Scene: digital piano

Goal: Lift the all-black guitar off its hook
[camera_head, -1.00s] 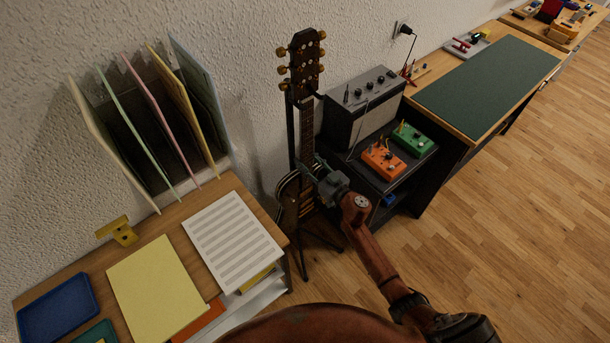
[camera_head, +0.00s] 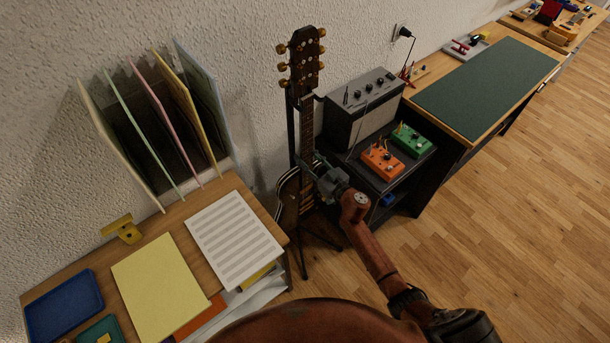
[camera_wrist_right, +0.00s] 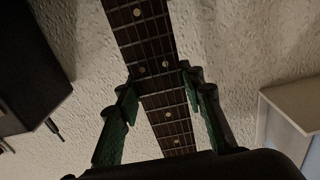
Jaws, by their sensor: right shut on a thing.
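The guitar (camera_head: 303,66) stands upright near the wall, with a dark headstock, gold tuning pegs and a brown fretted neck. Only part of its dark, light-edged body shows, low beside the desk. A dark upright stand runs behind the neck, and the hook is not clear to see. My right gripper (camera_head: 318,170) is shut on the lower neck. In the right wrist view its fingers (camera_wrist_right: 158,85) lie on either side of the neck (camera_wrist_right: 151,38), which has pale dot inlays. My left gripper is not in view.
A grey amplifier (camera_head: 362,108) and a black shelf bearing an orange pedal (camera_head: 382,160) and a green pedal (camera_head: 411,139) stand close right of the guitar. A wooden desk (camera_head: 233,188) with sheet music (camera_head: 232,238) is close left. Open floor lies at right.

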